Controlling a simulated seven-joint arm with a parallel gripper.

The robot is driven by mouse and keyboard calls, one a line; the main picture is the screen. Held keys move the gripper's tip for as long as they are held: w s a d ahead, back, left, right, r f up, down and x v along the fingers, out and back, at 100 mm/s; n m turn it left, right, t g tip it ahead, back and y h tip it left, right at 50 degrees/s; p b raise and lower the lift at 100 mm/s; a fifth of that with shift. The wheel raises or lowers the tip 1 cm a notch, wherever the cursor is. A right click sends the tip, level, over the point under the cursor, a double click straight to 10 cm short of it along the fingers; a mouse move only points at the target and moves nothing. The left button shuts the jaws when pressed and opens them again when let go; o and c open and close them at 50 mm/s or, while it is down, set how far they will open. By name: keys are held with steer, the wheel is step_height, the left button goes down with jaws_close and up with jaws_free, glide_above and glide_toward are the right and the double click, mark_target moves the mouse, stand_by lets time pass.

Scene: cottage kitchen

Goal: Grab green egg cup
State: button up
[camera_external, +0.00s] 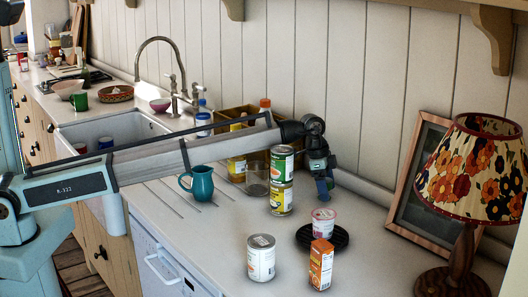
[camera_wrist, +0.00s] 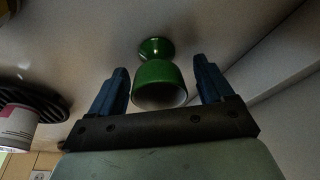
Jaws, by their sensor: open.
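The green egg cup (camera_wrist: 158,80) shows in the wrist view, with its rim toward me and its round foot farther off. It lies between the two blue fingers of my gripper (camera_wrist: 162,72), with a gap visible on both sides. The fingers are open and hold nothing. In the external view my gripper (camera_external: 324,188) points down near the back of the counter, just right of the stacked cans. I cannot make out the egg cup there; cans or my gripper seem to hide it.
Two stacked cans (camera_external: 281,182) stand left of my gripper. A pink-and-white tub (camera_external: 322,222) sits on a black trivet (camera_external: 340,238) in front. An orange carton (camera_external: 320,265), a white can (camera_external: 261,258) and a teal jug (camera_external: 198,184) stand nearby. A picture frame (camera_external: 406,178) leans behind the lamp (camera_external: 472,170).

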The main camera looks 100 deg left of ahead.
steer(key=shift+c, duration=0.2)
steer(key=c, duration=1.1)
